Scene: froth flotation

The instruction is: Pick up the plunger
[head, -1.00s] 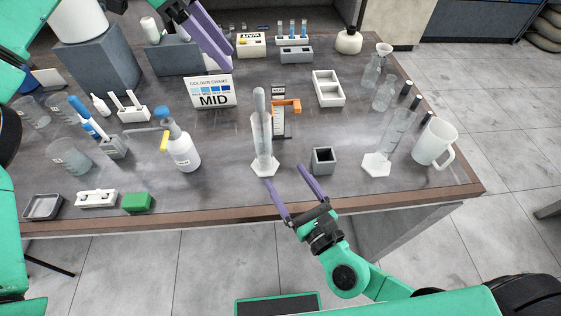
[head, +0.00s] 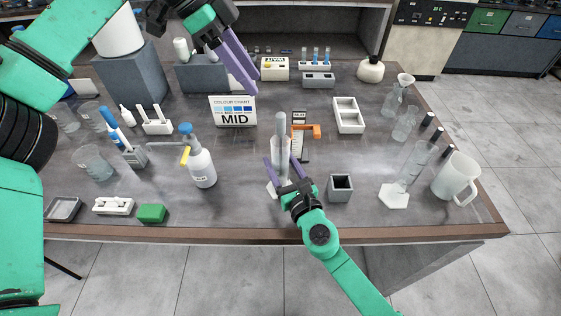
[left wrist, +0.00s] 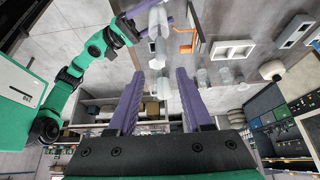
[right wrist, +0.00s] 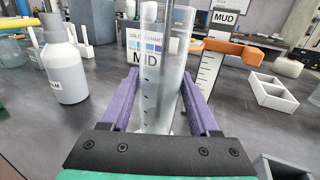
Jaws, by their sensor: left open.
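The plunger (head: 281,126) is a grey rod standing upright in a clear measuring cylinder (head: 280,150), its rounded top above the rim. The cylinder stands on a white foot near the table's front middle. My right gripper (head: 279,161) is open around the cylinder, a finger on each side. The right wrist view shows the cylinder (right wrist: 162,75) between its fingers, with a gap at the left finger. My left gripper (head: 243,72) is open and empty, above the table behind and left of the plunger. Its parted fingers show in the left wrist view (left wrist: 158,75).
An orange-armed scale stand (head: 302,133) is close at the cylinder's right. A grey square holder (head: 340,188) is at front right. A wash bottle (head: 201,166) and colour chart (head: 233,111) are to the left. A beaker (head: 456,180) stands near the right edge.

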